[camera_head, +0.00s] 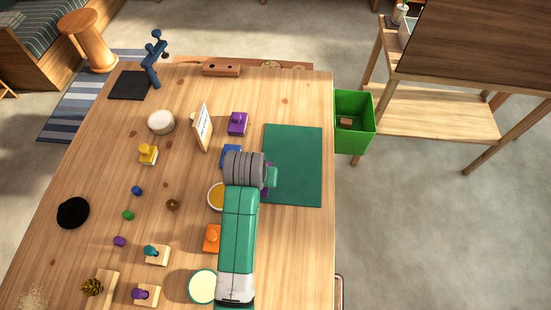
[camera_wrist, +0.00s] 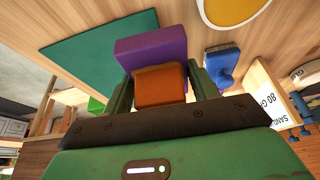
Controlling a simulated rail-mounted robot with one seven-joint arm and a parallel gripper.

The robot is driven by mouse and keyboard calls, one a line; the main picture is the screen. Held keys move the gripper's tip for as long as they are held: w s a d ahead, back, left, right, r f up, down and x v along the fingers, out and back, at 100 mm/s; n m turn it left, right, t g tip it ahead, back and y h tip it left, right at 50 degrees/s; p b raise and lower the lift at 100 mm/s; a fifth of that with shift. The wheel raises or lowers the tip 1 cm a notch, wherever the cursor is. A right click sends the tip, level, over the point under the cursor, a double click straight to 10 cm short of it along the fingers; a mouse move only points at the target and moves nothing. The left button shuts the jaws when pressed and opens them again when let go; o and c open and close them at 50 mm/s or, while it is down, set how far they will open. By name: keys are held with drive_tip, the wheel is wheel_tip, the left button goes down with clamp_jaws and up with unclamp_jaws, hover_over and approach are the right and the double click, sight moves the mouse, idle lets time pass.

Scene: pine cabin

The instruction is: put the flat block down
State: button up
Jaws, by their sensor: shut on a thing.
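My gripper (camera_wrist: 160,77) is shut, with an orange piece (camera_wrist: 160,87) between its two fingers. A flat purple block (camera_wrist: 150,50) sits against the far end of this piece and is wider than the finger gap. They look held together as the flat block; I cannot tell how they join. In the head view my wrist hides most of it, and a sliver of purple (camera_head: 265,192) shows beside the wrist, by the left edge of the green mat (camera_head: 300,165). The mat also shows in the wrist view (camera_wrist: 80,60). Height above the table is unclear.
A blue block (camera_head: 231,154) and a yellow-topped round dish (camera_head: 216,197) are close to my wrist. A purple knobbed block (camera_head: 237,122), a sign (camera_head: 202,127) and an orange block (camera_head: 212,237) stand nearby. The mat's visible surface is bare. A green bin (camera_head: 354,135) stands past the table's right edge.

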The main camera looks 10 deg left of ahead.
drive_tip(key=shift+s+a+r, duration=0.15)
drive_tip(key=shift+s+a, duration=0.65)
drive_tip(key=shift+s, duration=0.1)
